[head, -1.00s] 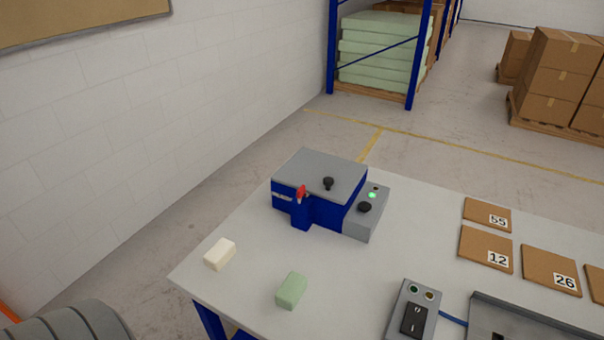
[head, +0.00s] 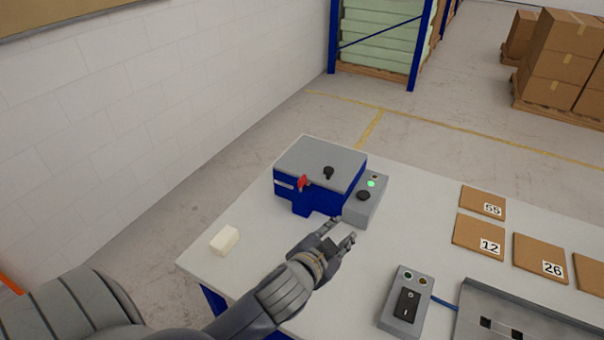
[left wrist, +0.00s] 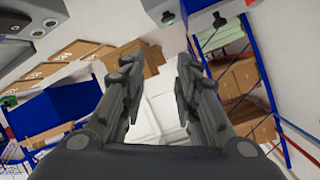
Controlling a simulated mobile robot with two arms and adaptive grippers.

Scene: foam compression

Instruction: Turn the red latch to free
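The red latch (head: 303,182) sits on the front face of a blue box (head: 326,203) with a grey lid (head: 318,158) and a black knob (head: 328,172) on top. The lid lies shut. My left gripper (head: 341,233) is in front of the box's right front corner, apart from the latch and to its lower right. In the left wrist view (left wrist: 156,80) its two fingers stand apart with nothing between them. The right gripper is not in view.
A grey control unit (head: 371,196) with a lit green lamp adjoins the box. A white foam block (head: 225,240) lies at the table's left. A switch box (head: 407,300) and numbered cardboard squares (head: 479,236) lie to the right.

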